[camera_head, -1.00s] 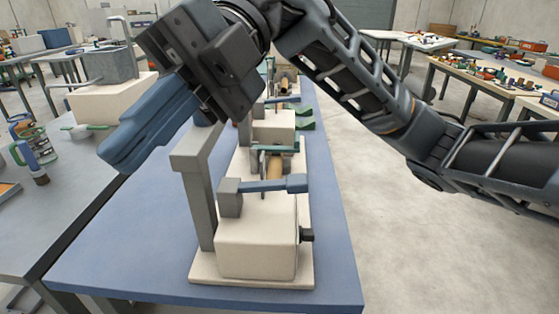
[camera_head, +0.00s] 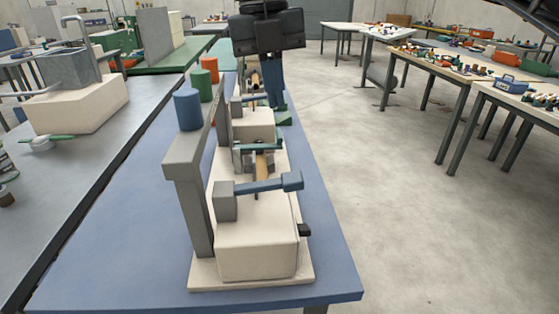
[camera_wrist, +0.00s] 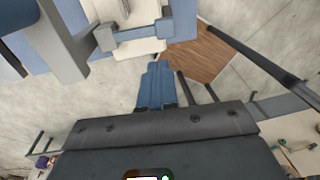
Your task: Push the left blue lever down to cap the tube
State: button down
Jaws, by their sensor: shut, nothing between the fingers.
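The spiral winder (camera_head: 258,245) is a cream machine on a blue table. Its near lever (camera_head: 262,185) is blue, runs from a grey block to a thicker end at the right, and tilts slightly up. A tan tube (camera_head: 261,163) lies behind it. My gripper (camera_head: 277,104) points down at the winder's far end, its blue fingers together and empty. It hides part of that end. In the wrist view, my gripper's fingertips (camera_wrist: 158,65) are just below a blue lever (camera_wrist: 135,33) with a grey block at its left, apart from it in the picture. I cannot tell which lever this is.
A grey upright post (camera_head: 190,205) with a beam stands left of the winder. Blue (camera_head: 188,110), green and orange cylinders are lined up behind it. A grey bench (camera_head: 60,200) is at the left. Open floor (camera_head: 410,200) lies right of the table.

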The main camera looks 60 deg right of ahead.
aim_at(289, 177)
jog(key=shift+d, duration=0.3)
jog(key=f, duration=0.4)
jog(key=s+f+p, duration=0.1)
jog(key=f, duration=0.4)
jog(key=d+f+p, duration=0.1)
jog(key=f, duration=0.3)
jog(key=shift+s+f, duration=0.25)
jog(key=shift+f, duration=0.15)
